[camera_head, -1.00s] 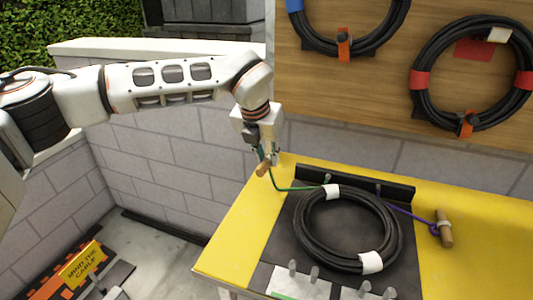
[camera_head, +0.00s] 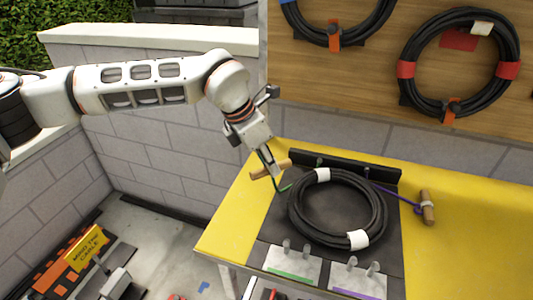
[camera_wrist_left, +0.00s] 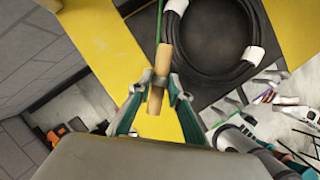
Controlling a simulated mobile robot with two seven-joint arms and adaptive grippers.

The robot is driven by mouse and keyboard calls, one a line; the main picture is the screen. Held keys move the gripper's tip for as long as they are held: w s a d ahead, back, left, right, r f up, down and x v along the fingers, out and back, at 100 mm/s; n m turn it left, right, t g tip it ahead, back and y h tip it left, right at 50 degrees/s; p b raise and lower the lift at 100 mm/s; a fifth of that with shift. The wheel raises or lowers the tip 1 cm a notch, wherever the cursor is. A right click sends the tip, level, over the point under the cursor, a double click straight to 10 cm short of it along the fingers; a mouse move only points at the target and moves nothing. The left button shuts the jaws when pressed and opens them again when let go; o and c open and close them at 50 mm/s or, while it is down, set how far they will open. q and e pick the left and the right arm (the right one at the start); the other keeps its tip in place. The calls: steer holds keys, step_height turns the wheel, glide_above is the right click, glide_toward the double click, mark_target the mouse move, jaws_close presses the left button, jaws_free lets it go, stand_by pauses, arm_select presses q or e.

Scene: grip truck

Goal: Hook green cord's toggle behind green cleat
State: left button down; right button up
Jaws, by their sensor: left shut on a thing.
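My left gripper (camera_head: 271,170) is shut on the wooden toggle (camera_head: 259,174) of the green cord, above the far left part of the table. In the left wrist view the toggle (camera_wrist_left: 161,70) sits between the teal fingers. The green cord (camera_head: 285,188) runs from it toward the black cable coil (camera_head: 293,217). The green cleat (camera_head: 287,247), upright grey pegs on a white plate with a green stripe, stands at the near left of the dark mat, apart from the toggle. A white and teal part in the left wrist view may be my right gripper (camera_wrist_left: 250,138); its jaws are unclear.
A purple cord (camera_head: 397,197) leads to another wooden toggle (camera_head: 428,208) on the yellow table (camera_head: 232,222). A purple-striped cleat (camera_head: 372,270) stands right of the green one. A dark raised bar (camera_head: 350,166) lies behind the coil. Cable coils hang on the wooden board (camera_head: 375,75).

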arm_select(q)
steer(key=s+d+m+g+p, duration=0.2)
steer(key=s+d+m+g, duration=0.1)
steer(key=s+m, duration=0.6)
steer(key=shift+s+g+h, duration=0.3)
steer(key=shift+s, duration=0.25)
arm_select(e)
steer(key=r, duration=0.3)
steer(key=shift+w+r, duration=0.2)
steer(key=shift+w, duration=0.2)
arm_select(q)
steer(key=s+d+b, duration=0.1)
steer(key=s+d, duration=0.1)
steer(key=s, duration=0.7)
steer(key=shift+s+d, duration=0.2)
steer(key=shift+s, duration=0.1)
arm_select(e)
steer(key=shift+s+f, duration=0.2)
steer(key=shift+f, duration=0.95)
